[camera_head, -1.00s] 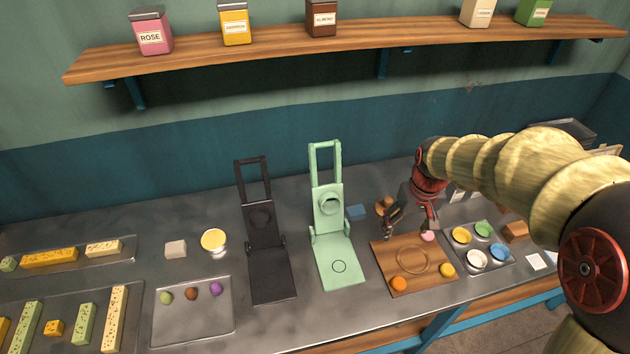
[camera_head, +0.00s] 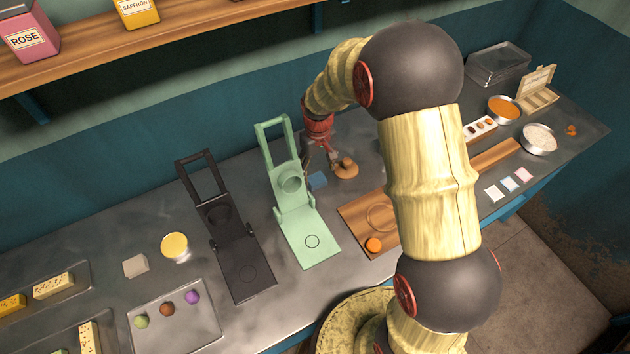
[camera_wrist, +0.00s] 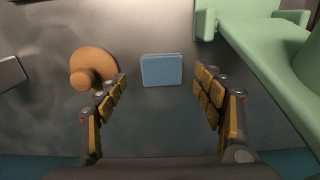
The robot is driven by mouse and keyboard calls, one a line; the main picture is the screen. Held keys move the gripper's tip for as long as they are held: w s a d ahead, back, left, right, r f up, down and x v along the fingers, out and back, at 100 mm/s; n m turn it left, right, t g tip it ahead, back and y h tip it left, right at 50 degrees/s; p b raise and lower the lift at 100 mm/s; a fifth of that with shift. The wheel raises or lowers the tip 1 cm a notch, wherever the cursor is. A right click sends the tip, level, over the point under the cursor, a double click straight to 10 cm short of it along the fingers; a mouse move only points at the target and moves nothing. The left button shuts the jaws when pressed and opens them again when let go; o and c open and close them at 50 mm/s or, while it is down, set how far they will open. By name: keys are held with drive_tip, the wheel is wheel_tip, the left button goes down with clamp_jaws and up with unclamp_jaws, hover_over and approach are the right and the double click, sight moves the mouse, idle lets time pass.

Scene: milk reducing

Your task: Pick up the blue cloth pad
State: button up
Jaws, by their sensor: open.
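The blue cloth pad (camera_head: 317,180) lies flat on the grey counter, just right of the green press. In the wrist view the blue cloth pad (camera_wrist: 161,70) is a light-blue square, ahead of the fingertips and between their lines. My gripper (camera_head: 321,163) is above the counter by the pad. In the wrist view my gripper (camera_wrist: 160,82) has its two yellow-padded fingers spread wide, with nothing between them. The fingers look apart from the pad; the exact height above it is hard to tell.
A brown knobbed wooden piece (camera_wrist: 92,68) sits close left of the pad in the wrist view. The green press (camera_head: 306,236) stands close on the other side. A wooden board (camera_head: 352,212) with an orange ball lies nearer the front. Bare counter surrounds the pad.

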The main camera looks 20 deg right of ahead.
sight(316, 179)
drive_tip(key=f, duration=0.2)
drive_tip(key=f+b, duration=0.1)
drive_tip(key=f, duration=0.1)
drive_tip(key=shift+w+a+f, duration=0.1)
drive_tip(key=shift+a+f, duration=0.1)
drive_tip(key=shift+c, duration=0.9)
drive_tip(key=c, duration=1.1)
